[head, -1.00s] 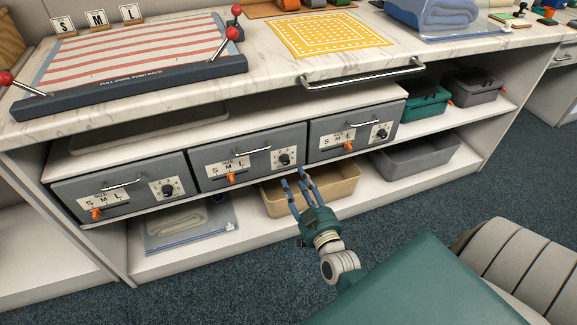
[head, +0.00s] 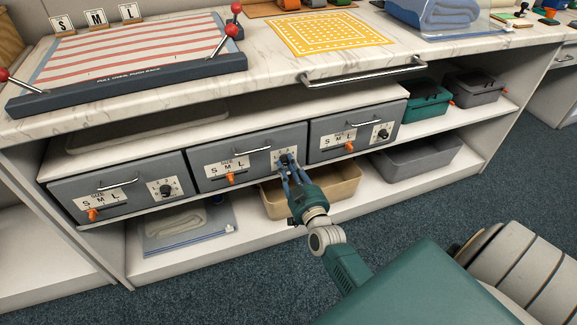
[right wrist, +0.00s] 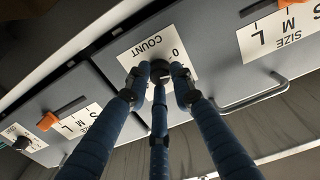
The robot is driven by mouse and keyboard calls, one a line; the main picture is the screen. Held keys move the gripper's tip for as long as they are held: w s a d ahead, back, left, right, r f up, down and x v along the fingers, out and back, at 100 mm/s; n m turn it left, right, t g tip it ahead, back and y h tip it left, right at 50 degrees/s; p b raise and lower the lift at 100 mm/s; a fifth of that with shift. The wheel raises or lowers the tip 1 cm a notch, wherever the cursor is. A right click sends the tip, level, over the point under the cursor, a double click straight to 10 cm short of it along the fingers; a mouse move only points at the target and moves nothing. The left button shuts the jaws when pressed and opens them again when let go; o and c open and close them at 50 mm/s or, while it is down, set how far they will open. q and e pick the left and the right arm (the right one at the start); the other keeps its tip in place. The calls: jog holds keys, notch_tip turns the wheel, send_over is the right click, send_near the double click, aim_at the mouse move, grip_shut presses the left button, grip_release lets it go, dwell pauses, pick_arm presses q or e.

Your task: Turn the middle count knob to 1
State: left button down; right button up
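The middle drawer (head: 215,155) is a grey unit with a size slider (head: 231,178) and a white count plate (head: 276,163). My right gripper (head: 287,160) is at this plate, its fingertips drawn in around the middle count knob. In the right wrist view the dark knob (right wrist: 160,67) shows between the blue fingers (right wrist: 159,82), which look closed on it. The plate there (right wrist: 145,50) reads COUNT, with a 0 visible; the fingers hide most other digits and the pointer. My left gripper is not in view.
Similar drawers stand left (head: 75,200) and right (head: 335,125), each with its own count knob. The middle drawer's bar handle (head: 246,152) is left of the plate. A tan bin (head: 345,190) sits below; the counter edge (head: 280,90) overhangs above.

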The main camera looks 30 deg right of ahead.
jog(key=shift+w+r, duration=0.1)
jog(key=shift+r, duration=0.15)
grip_shut()
jog(key=shift+m+p, duration=0.35)
jog(key=shift+m, duration=0.25)
jog(key=o, duration=1)
grip_release()
jog(key=shift+c, duration=0.2)
jog(key=shift+s+a+f, duration=0.15)
jog(key=shift+s, duration=0.35)
jog(key=v, duration=1.1)
